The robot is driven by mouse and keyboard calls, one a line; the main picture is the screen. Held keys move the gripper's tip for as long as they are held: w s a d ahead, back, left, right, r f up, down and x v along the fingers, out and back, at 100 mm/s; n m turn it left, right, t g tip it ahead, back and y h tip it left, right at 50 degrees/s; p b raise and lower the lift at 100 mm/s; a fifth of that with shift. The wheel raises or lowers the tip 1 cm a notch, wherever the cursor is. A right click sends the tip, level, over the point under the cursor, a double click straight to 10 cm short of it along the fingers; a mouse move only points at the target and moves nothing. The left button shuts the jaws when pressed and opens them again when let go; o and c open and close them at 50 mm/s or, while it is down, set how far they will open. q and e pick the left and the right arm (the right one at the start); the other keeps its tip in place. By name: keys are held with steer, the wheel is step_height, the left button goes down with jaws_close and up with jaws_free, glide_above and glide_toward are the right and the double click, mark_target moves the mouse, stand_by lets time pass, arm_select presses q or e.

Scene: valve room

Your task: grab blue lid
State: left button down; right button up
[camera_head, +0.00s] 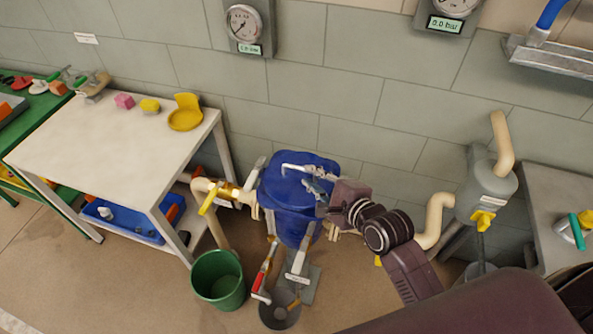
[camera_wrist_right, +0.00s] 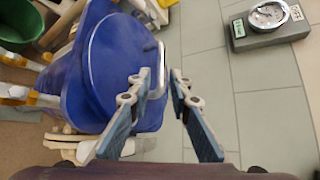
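The blue lid (camera_head: 297,172) sits on top of a blue tank (camera_head: 292,226) in the middle of the head view. A pale metal handle (camera_head: 298,168) stands on the lid. In the right wrist view the lid (camera_wrist_right: 112,60) fills the left half, with the handle (camera_wrist_right: 161,68) at its right edge. My right gripper (camera_head: 313,183) reaches over the lid from the right. In the wrist view its two fingers (camera_wrist_right: 162,80) are apart, with the handle in line with the gap between them; contact cannot be told. My left gripper is not in view.
Pipes with yellow valves (camera_head: 209,199) flank the tank. A green bucket (camera_head: 218,280) and a grey bucket (camera_head: 279,309) stand on the floor in front. A white table (camera_head: 90,140) is at left, a grey tank (camera_head: 486,190) at right. A tiled wall is behind.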

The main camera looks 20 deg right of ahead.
mark_target(300, 168)
steer(key=shift+w+a+f, duration=0.15)
steer(key=shift+w+a, duration=0.1)
steer(key=shift+w, duration=0.25)
steer(key=shift+w+a+p, duration=0.15)
steer(key=shift+w+p, duration=0.2)
steer(key=x, duration=0.3)
steer(key=shift+w+f+p, duration=0.15)
steer(key=shift+w+p, duration=0.15)
steer(key=shift+p, duration=0.05)
steer(key=shift+w+a+f, duration=0.15)
steer(key=shift+w, duration=0.1)
steer(key=c, duration=0.4)
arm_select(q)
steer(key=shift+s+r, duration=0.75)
arm_select(e)
jaws_close()
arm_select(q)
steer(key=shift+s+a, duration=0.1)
arm_select(e)
steer(key=shift+w, duration=0.15)
